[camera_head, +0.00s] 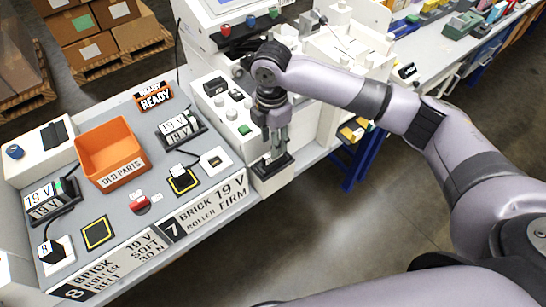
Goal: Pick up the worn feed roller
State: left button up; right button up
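My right gripper (277,142) points straight down over the front right end of the white plotter housing (246,122). Its fingers look close together, but whether they are open or shut on something is unclear. Just below the fingertips is a black slotted part (271,166) on a white block. I cannot make out the worn feed roller; the gripper may hide it. An orange bin (112,178) labelled OLD PARTS stands on the bench to the left. My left gripper is not in view.
The grey bench (128,212) holds several 19 V displays, yellow-edged black pads (98,233), a red button (141,202) and a READY sign (154,96). Labels along its front edge read BRICK ROLLER. A second bench (440,42) with parts runs to the back right. Open floor lies in front.

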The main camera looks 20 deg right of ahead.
jog(key=shift+f, duration=0.65)
jog(key=f+p, duration=0.1)
jog(key=f, duration=0.1)
jog(key=f+p, duration=0.1)
jog(key=f, duration=0.1)
jog(key=shift+w+d+f, duration=0.1)
jog(key=shift+w+d, duration=0.05)
jog(key=shift+d, duration=0.05)
jog(key=shift+f, duration=0.5)
jog(key=shift+c, duration=0.6)
grip_shut()
